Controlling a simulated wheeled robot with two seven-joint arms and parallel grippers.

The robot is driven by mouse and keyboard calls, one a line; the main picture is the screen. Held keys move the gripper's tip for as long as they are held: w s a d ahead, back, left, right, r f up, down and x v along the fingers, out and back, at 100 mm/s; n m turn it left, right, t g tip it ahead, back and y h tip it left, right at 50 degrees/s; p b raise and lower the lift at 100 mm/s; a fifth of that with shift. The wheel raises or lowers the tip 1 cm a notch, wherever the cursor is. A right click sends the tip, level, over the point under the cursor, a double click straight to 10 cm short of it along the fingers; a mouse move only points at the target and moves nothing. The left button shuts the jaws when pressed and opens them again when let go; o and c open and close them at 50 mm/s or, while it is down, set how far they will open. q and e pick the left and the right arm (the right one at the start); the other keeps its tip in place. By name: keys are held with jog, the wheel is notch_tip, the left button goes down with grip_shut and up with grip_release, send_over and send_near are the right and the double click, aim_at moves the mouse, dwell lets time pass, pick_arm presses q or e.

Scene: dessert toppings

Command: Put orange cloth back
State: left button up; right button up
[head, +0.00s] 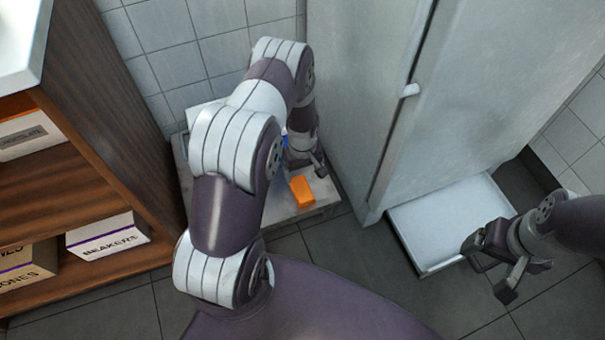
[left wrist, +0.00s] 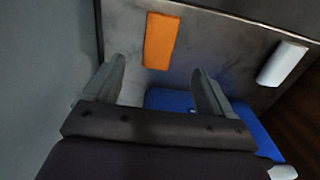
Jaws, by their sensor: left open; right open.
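The orange cloth (head: 302,191) lies folded on a low grey metal surface (head: 312,213), near its front edge. It also shows in the left wrist view (left wrist: 161,41), just beyond the fingertips. My left gripper (head: 318,168) is open and empty, above and a little behind the cloth, apart from it. Its two fingers also show in the left wrist view (left wrist: 160,78). My right gripper (head: 492,279) is open and empty at the lower right, far from the cloth, over the floor beside a white tray.
A blue item (left wrist: 175,99) and a white roll-like item (left wrist: 283,63) lie on the same surface. A tall pale cabinet (head: 365,90) stands right of it, the white tray (head: 440,222) at its foot. A wooden shelf (head: 120,110) with labelled boxes, one reading BEAKERS (head: 108,236), stands left.

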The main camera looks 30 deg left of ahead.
pick_arm(q)
jog(key=s+d+r+m, duration=0.1)
jog(key=d+r+m, duration=0.1)
jog(key=r, duration=0.5)
jog(key=d+r+m, duration=0.2)
jog(key=r, duration=0.6)
jog(key=s+d+r+m, duration=0.2)
jog(key=s+r+m, duration=0.1)
jog(key=s+r, duration=0.2)
jog(key=s+d+r+m+t, duration=0.1)
jog(key=s+d+r+m, duration=0.1)
jog(key=s+r, duration=0.4)
jog(key=shift+s+r+m, duration=0.3)
jog(key=shift+s+m, duration=0.3)
jog(key=shift+s, duration=0.2)
jog(key=shift+d, duration=0.15)
